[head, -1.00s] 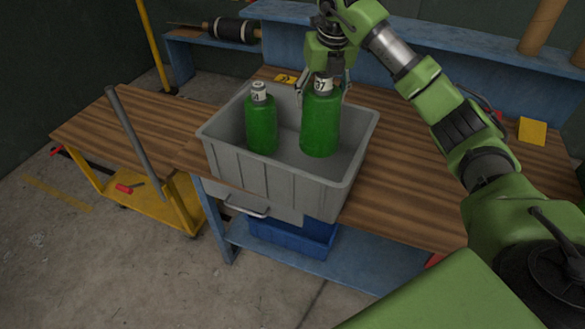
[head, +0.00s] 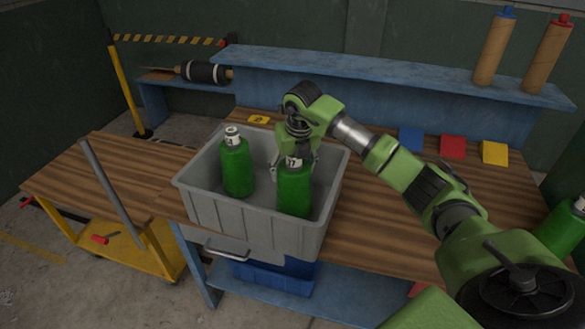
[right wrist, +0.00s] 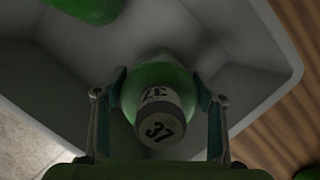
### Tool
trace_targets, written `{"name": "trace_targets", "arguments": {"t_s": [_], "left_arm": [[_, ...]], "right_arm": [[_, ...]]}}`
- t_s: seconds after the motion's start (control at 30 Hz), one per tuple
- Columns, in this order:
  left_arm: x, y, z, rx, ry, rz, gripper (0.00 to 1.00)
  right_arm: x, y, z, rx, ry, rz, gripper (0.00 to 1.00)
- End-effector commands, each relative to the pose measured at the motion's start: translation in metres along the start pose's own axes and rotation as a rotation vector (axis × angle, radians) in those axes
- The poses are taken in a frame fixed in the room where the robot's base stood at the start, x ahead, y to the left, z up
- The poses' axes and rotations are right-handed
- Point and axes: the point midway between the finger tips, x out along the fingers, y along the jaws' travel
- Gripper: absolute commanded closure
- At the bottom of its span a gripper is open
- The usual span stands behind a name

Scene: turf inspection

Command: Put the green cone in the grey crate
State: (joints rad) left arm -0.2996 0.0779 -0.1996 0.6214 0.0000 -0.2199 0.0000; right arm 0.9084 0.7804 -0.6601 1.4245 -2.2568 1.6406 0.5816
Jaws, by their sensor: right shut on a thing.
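I see no cone; the green things are bottle-shaped, with white-labelled tops. The grey crate (head: 225,212) stands on the wooden bench top. One green bottle (head: 237,168) stands in its left part. My right gripper (head: 296,164) points down and is shut around the upper part of a second green bottle (head: 294,192), marked 37, inside the crate's right part. In the right wrist view its fingers (right wrist: 160,86) flank this bottle (right wrist: 158,75). I cannot tell whether its base touches the crate floor. A third green bottle (head: 563,232) shows at the right edge. My left gripper is out of view.
Blue, red (head: 453,147) and yellow (head: 495,153) blocks lie at the bench's back right, below a blue shelf (head: 400,82) holding two brown rolls. A yellow trolley (head: 150,255) stands at left. Bench top right of the crate is partly under my arm.

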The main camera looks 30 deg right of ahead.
Motion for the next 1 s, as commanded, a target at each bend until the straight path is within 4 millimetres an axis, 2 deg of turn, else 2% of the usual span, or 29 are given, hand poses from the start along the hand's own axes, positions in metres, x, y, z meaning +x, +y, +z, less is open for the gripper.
{"name": "trace_targets", "arguments": {"t_s": [0.17, 0.2, 0.23, 0.67, 0.77, 1.0], "left_arm": [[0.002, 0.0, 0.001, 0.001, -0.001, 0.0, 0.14], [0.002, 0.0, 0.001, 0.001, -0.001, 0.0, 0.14], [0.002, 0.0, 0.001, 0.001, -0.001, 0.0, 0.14], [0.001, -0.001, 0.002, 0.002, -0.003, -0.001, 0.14], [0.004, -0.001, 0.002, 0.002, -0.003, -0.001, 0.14], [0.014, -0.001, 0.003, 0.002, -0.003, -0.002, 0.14]], "right_arm": [[0.001, 0.0, 0.001, 0.0, -0.003, 0.002, 0.92], [0.002, 0.0, -0.001, 0.0, 0.0, 0.0, 0.29], [0.002, 0.0, -0.001, 0.0, 0.0, 0.0, 0.21], [-0.003, 0.0, 0.0, -0.001, -0.001, 0.001, 0.2], [-0.015, 0.0, 0.001, -0.001, -0.003, 0.001, 0.2], [-0.066, 0.0, 0.001, -0.001, -0.006, 0.001, 0.2]]}}
